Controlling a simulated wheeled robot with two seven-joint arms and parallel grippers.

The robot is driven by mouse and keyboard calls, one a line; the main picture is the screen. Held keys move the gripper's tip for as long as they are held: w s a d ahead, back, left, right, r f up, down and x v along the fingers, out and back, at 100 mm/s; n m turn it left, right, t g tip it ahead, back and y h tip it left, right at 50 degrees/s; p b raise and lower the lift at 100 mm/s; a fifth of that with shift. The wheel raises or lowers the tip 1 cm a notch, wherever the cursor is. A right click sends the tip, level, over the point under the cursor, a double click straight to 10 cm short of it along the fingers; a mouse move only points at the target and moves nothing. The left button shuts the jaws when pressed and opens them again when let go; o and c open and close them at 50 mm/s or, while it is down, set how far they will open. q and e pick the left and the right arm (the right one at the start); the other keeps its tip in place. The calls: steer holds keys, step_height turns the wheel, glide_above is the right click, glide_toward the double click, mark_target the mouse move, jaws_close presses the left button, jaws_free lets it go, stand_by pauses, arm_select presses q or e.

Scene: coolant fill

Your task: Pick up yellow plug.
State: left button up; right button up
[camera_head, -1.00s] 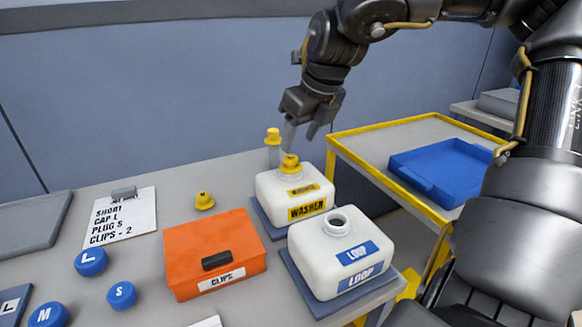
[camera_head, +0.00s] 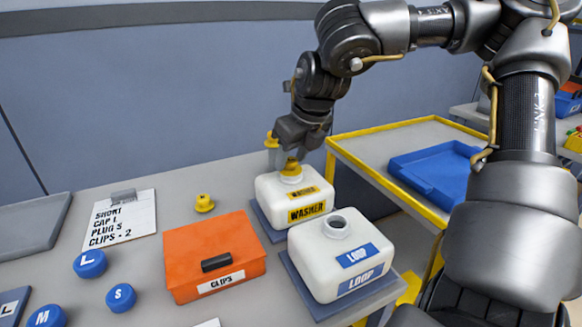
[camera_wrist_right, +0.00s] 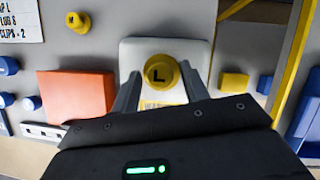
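My left gripper is out of view.
The white LOOP bottle (camera_head: 340,258) with an open neck stands in front of the WASHER bottle. The orange CLIPS box (camera_head: 225,244) is left of both. Blue caps (camera_head: 90,263) and a list card (camera_head: 120,220) lie further left. A yellow-edged cart with a blue tray (camera_head: 425,175) stands right.

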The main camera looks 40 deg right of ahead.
mark_target(293, 160)
steer(key=c, duration=0.8)
steer(key=shift+c, duration=0.2)
